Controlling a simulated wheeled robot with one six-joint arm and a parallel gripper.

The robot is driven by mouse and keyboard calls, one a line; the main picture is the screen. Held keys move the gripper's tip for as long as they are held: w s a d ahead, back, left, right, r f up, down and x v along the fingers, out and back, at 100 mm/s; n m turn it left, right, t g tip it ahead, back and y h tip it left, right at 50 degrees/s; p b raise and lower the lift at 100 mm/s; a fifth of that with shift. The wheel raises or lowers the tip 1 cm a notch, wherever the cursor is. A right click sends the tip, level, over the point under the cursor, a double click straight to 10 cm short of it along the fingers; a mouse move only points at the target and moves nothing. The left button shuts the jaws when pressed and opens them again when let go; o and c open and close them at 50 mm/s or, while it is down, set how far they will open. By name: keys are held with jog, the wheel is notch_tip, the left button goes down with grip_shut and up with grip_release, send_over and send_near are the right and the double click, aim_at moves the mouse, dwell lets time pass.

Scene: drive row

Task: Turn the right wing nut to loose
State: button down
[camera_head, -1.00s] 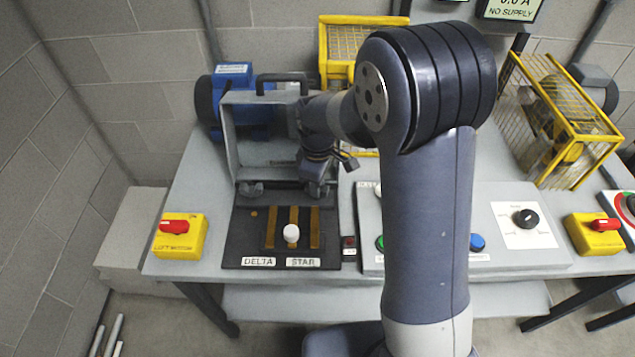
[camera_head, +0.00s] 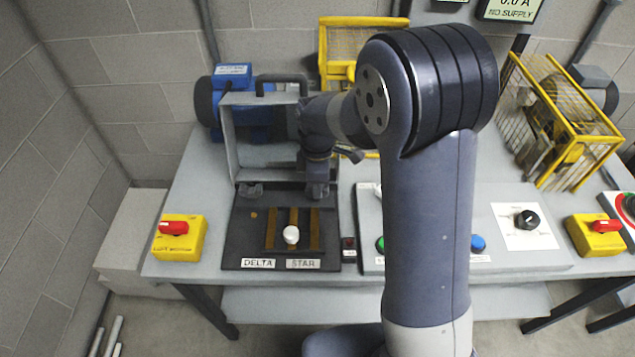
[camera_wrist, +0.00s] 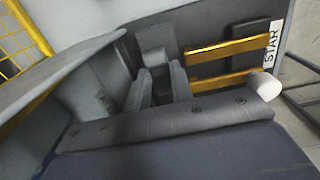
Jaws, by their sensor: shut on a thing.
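My gripper (camera_head: 318,190) points down at the back right of the dark terminal board, at the right wing nut. The fingers hide most of that nut in the head view, so its angle cannot be read. In the wrist view my gripper's two grey fingers (camera_wrist: 160,86) are close together, with a grey piece (camera_wrist: 154,60) at their tips that looks like part of the nut or its mount. The left wing nut (camera_head: 250,189) is grey and sits apart at the back left of the board.
The open grey box lid (camera_head: 231,140) stands behind and left of my gripper. A white knob (camera_head: 291,234) stands on the board among brass strips (camera_head: 270,228), in front of my gripper. A control panel (camera_head: 510,255) lies to the right and a red-handled yellow switch (camera_head: 180,237) to the left.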

jog(key=c, duration=1.2)
grip_release()
jog(key=shift+c, duration=0.2)
jog(key=shift+r, duration=0.1)
notch_tip(320, 180, up, 11)
jog(key=shift+f, duration=0.2)
notch_tip(320, 180, down, 11)
jog(key=shift+r, duration=0.2)
jog(key=shift+f, duration=0.15)
